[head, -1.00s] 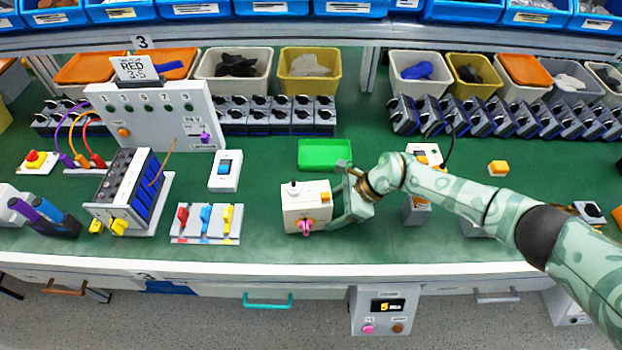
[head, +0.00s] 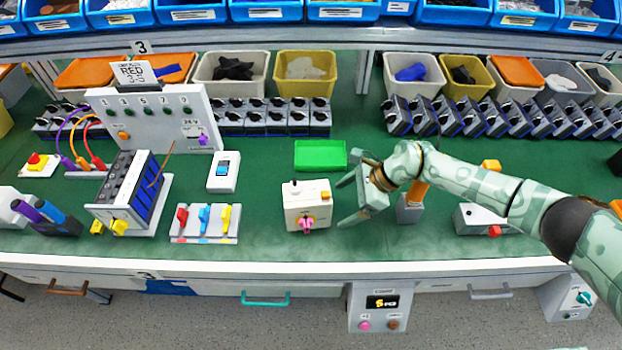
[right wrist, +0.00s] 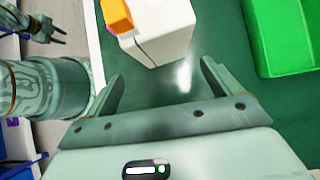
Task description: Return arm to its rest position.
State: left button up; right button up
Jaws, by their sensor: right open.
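The rotary switch is a cream box (head: 306,205) with a pink knob (head: 307,223) on its front, near the middle of the bench. My right gripper (head: 345,202) is open and empty, just right of the box and apart from it. In the right wrist view the open fingers (right wrist: 158,88) show, with bare green mat between them and the cream box (right wrist: 155,30) with its orange button beyond. My right arm reaches in from the right of the head view. My left gripper is not in the head view; a dark gripper (right wrist: 45,28) shows at upper left in the right wrist view.
A green tray (head: 320,155) lies behind the box and also shows in the right wrist view (right wrist: 285,38). Colored lever switches (head: 205,222) stand to the left. A grey box with a red button (head: 482,220) stands right, under my forearm.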

jog(key=v, duration=1.1)
jog(key=shift+d+r+p, duration=0.15)
jog(key=shift+r+p, duration=0.15)
jog(key=shift+p, duration=0.15)
